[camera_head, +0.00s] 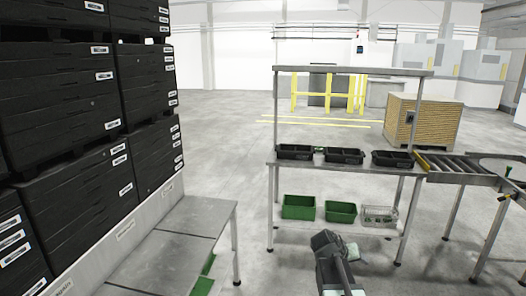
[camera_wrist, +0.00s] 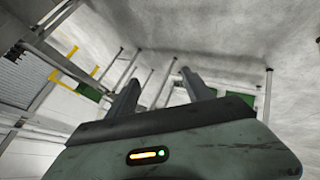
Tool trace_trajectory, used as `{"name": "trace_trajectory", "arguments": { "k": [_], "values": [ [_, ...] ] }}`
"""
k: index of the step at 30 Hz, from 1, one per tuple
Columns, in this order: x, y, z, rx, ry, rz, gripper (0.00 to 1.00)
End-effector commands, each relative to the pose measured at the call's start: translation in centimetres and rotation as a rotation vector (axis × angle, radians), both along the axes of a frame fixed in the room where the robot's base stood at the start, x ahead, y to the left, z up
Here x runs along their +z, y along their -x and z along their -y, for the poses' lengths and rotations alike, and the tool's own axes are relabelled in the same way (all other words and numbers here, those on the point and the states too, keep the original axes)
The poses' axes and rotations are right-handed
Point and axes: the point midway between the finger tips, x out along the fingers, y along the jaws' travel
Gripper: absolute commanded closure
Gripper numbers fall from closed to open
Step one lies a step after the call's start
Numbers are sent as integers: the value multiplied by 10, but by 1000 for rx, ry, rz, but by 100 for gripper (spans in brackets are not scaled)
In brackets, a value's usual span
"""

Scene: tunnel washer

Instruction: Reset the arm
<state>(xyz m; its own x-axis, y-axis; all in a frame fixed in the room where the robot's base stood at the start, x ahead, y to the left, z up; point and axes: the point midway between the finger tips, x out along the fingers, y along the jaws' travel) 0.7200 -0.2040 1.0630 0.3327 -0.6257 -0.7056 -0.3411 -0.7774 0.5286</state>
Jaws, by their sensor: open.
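My gripper (camera_wrist: 160,90) shows in the wrist view with two dark fingers spread apart and nothing between them. In the head view my arm rises from the lower edge right of centre, in front of the metal workbench (camera_head: 290,160). The gripper end there is small and its fingers are hard to make out. No object is in its grasp.
Black bins (camera_head: 296,152) stand on the workbench; green bins (camera_head: 298,207) and a wire basket (camera_head: 380,215) sit on its lower shelf. A roller conveyor (camera_head: 455,165) adjoins it at right. Stacked black crates (camera_head: 62,95) and a low table (camera_head: 190,247) stand left. Open floor lies between.

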Motion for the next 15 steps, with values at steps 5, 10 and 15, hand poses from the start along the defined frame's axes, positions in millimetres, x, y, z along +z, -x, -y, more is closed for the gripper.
{"name": "trace_trajectory", "arguments": {
  "k": [5,10,15],
  "values": [
    [-62,66,-124,96,-308,-178,41],
    [-80,129,-189,166,-580,-360,41],
    [-81,147,-207,227,-652,-459,41]
  ]
}}
